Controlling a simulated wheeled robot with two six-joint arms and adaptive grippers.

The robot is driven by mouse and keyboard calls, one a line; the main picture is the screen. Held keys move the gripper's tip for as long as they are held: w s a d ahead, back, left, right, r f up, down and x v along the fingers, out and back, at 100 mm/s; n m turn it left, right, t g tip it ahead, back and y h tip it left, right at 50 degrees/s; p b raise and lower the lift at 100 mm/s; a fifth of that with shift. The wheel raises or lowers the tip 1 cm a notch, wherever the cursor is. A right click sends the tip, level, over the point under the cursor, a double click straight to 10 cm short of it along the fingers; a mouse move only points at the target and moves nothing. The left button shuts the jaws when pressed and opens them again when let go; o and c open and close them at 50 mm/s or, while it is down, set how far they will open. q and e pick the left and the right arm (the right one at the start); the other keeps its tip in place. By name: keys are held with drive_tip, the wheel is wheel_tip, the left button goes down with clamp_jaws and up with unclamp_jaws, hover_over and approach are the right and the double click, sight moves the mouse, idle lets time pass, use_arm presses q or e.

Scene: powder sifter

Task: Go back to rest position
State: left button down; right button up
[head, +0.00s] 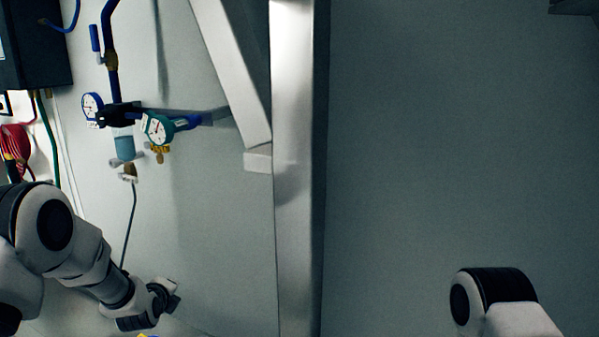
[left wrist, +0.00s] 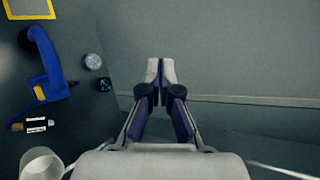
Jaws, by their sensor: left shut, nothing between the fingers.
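My left arm comes in from the left in the head view, and its wrist end is low at the left, in front of the grey wall. In the left wrist view my left gripper (left wrist: 160,72) is shut, its fingertips together with nothing between them. It touches nothing that I can see. Only a rounded white and black part of my right arm shows, at the lower right of the head view. My right gripper is out of view.
A steel post (head: 294,180) stands mid-picture beside a slanted white brace (head: 230,70). Blue pipework with a green gauge (head: 158,128) is at the left. A dark box (head: 35,45) hangs upper left. A blue handle (left wrist: 43,65) shows on a dark panel.

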use_arm(q)
drive_tip(key=s+d+f+n+g+h, duration=0.1)
drive_tip(key=s+d+f+n+g, duration=0.15)
drive_tip(key=s+f, duration=0.85)
drive_tip(key=s+d+f+n+g, duration=0.2)
drive_tip(key=s+f+n+g, duration=0.15)
drive_tip(key=s+f, duration=0.8)
drive_tip(key=s+d+f+n+g, duration=0.2)
drive_tip(key=s+n+g, duration=0.4)
drive_tip(key=s+n, duration=1.1)
drive_tip(key=s, duration=0.7)
drive_tip(key=shift+s+d+b, duration=0.15)
drive_tip(key=shift+d+b, duration=0.05)
drive_tip(key=shift+b, duration=0.1)
